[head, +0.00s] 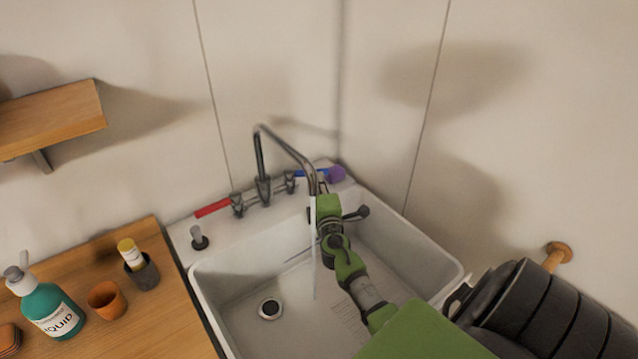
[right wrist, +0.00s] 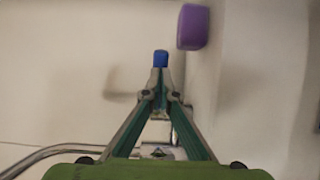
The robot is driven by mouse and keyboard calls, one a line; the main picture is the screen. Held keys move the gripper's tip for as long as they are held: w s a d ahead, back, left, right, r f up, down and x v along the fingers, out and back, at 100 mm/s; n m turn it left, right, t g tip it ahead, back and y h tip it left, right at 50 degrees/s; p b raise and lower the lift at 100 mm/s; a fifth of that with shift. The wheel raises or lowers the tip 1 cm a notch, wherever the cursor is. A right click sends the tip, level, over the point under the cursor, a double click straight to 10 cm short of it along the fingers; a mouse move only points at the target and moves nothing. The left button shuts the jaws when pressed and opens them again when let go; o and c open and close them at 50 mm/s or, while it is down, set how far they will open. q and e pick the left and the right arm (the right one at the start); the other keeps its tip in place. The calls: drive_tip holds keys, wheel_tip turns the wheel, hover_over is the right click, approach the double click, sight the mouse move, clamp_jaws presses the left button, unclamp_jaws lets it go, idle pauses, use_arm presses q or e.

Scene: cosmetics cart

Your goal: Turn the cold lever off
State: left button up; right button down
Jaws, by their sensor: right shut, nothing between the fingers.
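The blue cold lever (head: 310,174) sticks out to the right from the tap's right valve, at the back of the white sink. Its blue end (right wrist: 160,58) shows just past my fingertips in the right wrist view. My right gripper (head: 322,188) is shut and empty, close to the lever's outer end; whether it touches cannot be told. The red lever (head: 212,208) points left from the other valve. The metal tap (head: 262,165) arches over the sink, and a thin stream of water (head: 313,250) falls from its spout. My left gripper is out of view.
A purple object (head: 337,173) is at the lever's right, by the wall; it also shows in the right wrist view (right wrist: 193,27). The sink (head: 205,285) lies below my right arm. A teal bottle (head: 50,305) and cups stand on the wooden counter (head: 170,320) at left.

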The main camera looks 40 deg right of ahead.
sight(325, 174)
drive_tip(key=shift+d, duration=0.1)
drive_tip(key=n+y+b, duration=0.1)
drive_tip(key=w+d+n+t+y+b, duration=0.1)
drive_tip(key=y, duration=0.1)
drive_tip(key=d+n+t+y+b, duration=0.1)
drive_tip(key=b, duration=0.1)
drive_tip(key=shift+w+d+f, duration=0.1)
drive_tip(key=shift+w+f, duration=0.1)
drive_tip(key=shift+w, duration=0.1)
drive_tip(key=n+y+b, duration=0.1)
drive_tip(key=w+n+y+b, duration=0.1)
drive_tip(key=y, duration=0.1)
drive_tip(key=shift+d+t, duration=0.35)
drive_tip(key=shift+t, duration=0.05)
drive_tip(key=shift+w+d+r+n+y+b, duration=0.15)
drive_tip(key=shift+w+n+y+b, duration=0.25)
drive_tip(key=shift+y+b, duration=0.25)
